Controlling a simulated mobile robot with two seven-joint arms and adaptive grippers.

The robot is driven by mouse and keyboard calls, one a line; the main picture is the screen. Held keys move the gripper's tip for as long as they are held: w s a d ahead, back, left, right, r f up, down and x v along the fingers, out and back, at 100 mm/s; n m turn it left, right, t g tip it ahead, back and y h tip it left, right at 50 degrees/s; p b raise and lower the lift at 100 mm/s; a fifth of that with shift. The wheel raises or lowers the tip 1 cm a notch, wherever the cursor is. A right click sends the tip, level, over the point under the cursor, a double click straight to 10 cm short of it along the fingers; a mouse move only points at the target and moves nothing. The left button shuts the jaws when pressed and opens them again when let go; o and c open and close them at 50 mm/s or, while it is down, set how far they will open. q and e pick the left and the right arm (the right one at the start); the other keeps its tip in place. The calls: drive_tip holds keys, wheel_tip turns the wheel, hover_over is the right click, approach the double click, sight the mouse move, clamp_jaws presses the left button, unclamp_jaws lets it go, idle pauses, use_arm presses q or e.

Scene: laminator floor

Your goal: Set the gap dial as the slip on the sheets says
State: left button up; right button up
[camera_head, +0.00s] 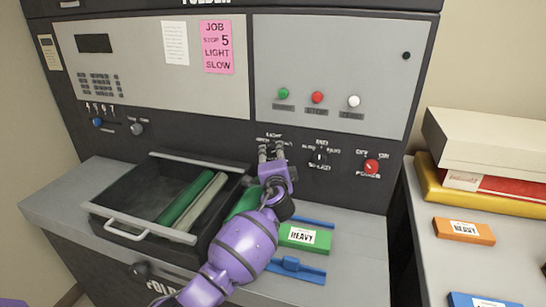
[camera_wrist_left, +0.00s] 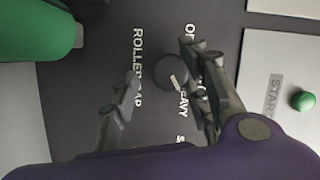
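My left gripper (camera_head: 271,150) is at the roller gap dial on the dark panel strip. In the left wrist view its fingers (camera_wrist_left: 165,95) are apart, one on either side of the round dark dial (camera_wrist_left: 168,70). I cannot tell whether they touch it. The dial's pale mark sits at its lower right, on the side of the partly covered HEAVY lettering. In the head view the gripper hides the dial. A green pack (camera_head: 305,238) on the grey shelf bears a white slip reading HEAVY. My right gripper is not in view.
A speed knob (camera_head: 319,158) and red power knob (camera_head: 371,167) are right of my gripper. The handled tray (camera_head: 150,234) is lower left. An orange pack (camera_head: 463,231) lies on the right-hand surface.

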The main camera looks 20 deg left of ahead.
use_arm(q)
drive_tip(key=shift+r, duration=0.25)
drive_tip(key=v, duration=1.2)
drive_tip(key=shift+d+f, duration=0.1)
